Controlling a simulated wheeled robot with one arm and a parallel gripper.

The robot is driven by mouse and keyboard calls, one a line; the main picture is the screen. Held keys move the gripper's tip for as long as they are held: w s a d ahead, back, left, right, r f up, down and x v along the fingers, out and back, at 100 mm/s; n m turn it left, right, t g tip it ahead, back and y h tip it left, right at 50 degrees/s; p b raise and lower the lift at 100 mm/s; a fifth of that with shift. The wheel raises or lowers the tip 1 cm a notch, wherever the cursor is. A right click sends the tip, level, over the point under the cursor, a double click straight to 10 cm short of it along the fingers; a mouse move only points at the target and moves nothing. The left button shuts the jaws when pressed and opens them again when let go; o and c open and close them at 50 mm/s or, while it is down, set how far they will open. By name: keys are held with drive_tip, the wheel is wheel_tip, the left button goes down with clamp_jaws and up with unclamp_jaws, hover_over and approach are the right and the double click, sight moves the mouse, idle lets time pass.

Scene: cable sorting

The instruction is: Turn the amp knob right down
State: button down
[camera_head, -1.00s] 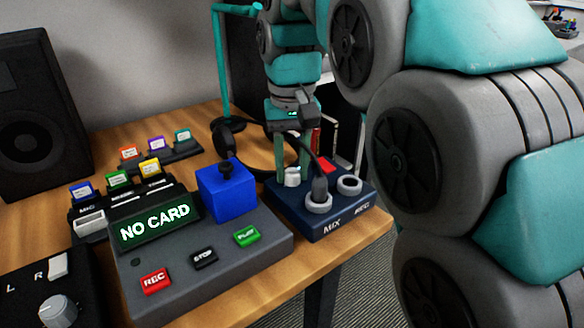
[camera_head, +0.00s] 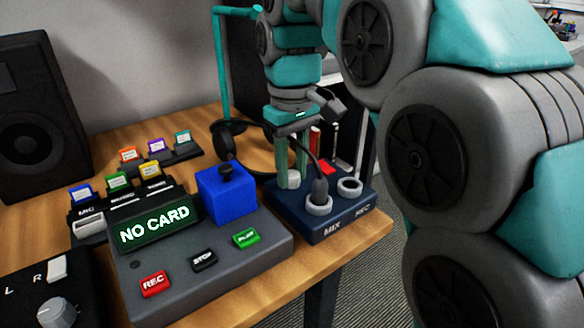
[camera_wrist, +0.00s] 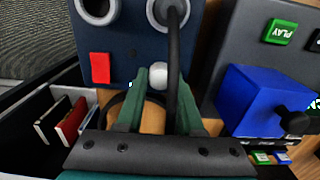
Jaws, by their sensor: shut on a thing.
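The amp is a dark blue box (camera_head: 290,213) at the right of the table, with sockets marked MIX and REC. Its small white knob (camera_head: 293,179) stands behind the MIX socket and also shows in the wrist view (camera_wrist: 157,71). My gripper (camera_head: 292,177) points down over the box, its green fingers shut on either side of the knob. In the wrist view my gripper (camera_wrist: 163,76) has the knob between its fingertips. A black cable partly hides the right finger there. No pointer mark on the knob is readable.
A black cable plug (camera_head: 320,190) stands in the MIX socket, its cable rising close beside my fingers. The REC socket (camera_head: 349,187) is empty. A red button (camera_wrist: 100,68) is nearby.

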drive_tip(key=c, duration=0.5)
unclamp_jaws()
drive_tip(key=shift+c, duration=0.2)
drive_tip(key=shift+r, duration=0.1)
